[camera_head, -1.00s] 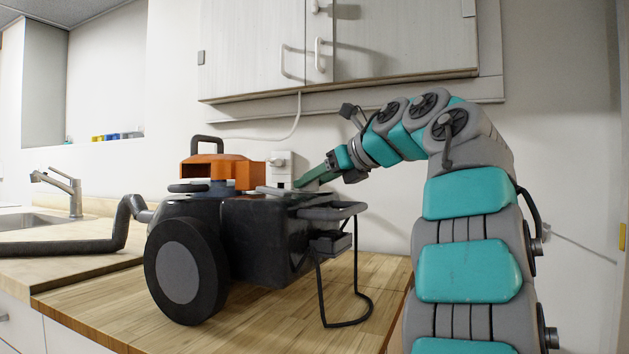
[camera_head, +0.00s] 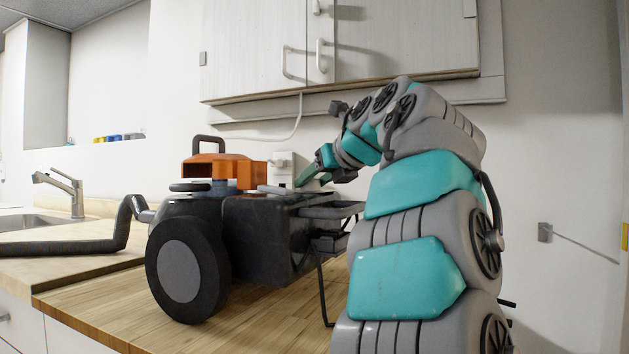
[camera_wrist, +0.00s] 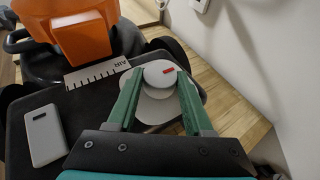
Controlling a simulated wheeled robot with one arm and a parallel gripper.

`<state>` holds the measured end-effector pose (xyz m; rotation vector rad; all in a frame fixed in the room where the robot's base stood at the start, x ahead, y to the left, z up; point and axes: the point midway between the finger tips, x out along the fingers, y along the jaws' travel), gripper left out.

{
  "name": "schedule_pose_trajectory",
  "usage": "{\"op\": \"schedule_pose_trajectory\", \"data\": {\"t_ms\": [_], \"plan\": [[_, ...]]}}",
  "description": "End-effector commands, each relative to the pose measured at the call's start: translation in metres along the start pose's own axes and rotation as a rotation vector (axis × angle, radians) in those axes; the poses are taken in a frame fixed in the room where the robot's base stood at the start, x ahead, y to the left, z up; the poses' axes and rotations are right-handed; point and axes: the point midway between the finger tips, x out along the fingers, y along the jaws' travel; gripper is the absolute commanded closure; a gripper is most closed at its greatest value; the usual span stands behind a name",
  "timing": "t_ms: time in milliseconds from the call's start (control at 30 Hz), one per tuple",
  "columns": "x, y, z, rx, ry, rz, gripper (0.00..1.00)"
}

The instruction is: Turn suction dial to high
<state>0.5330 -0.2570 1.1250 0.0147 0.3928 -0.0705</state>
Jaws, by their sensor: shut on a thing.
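The suction machine (camera_head: 264,235) is a dark wheeled unit with an orange top part (camera_head: 222,168), standing on the wooden counter. In the head view my gripper (camera_head: 303,180) reaches down to the machine's top from the right; the dial is hidden there.
A light grey rectangular switch or plate (camera_wrist: 45,134) lies on the machine's top at the left. A wall outlet (camera_head: 281,165) is behind the machine. Cabinets (camera_head: 405,42) hang above. A dark hose (camera_head: 70,246) runs left toward the sink faucet (camera_head: 72,188).

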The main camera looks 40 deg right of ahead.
Motion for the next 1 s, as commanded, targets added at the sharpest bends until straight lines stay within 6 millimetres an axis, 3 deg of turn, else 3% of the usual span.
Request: {"op": "schedule_pose_trajectory", "data": {"t_ms": [100,133,367,767,1000], "plan": [[-0.001,0.0,0.001,0.0,-0.003,0.0,1.0],[-0.001,0.0,0.001,0.0,-0.003,0.0,0.45],[0.0,0.0,0.001,-0.001,-0.002,0.001,0.19],[-0.005,0.0,0.0,-0.001,-0.001,0.0,0.19],[-0.036,-0.001,0.0,-0.001,-0.003,-0.001,0.19]]}}
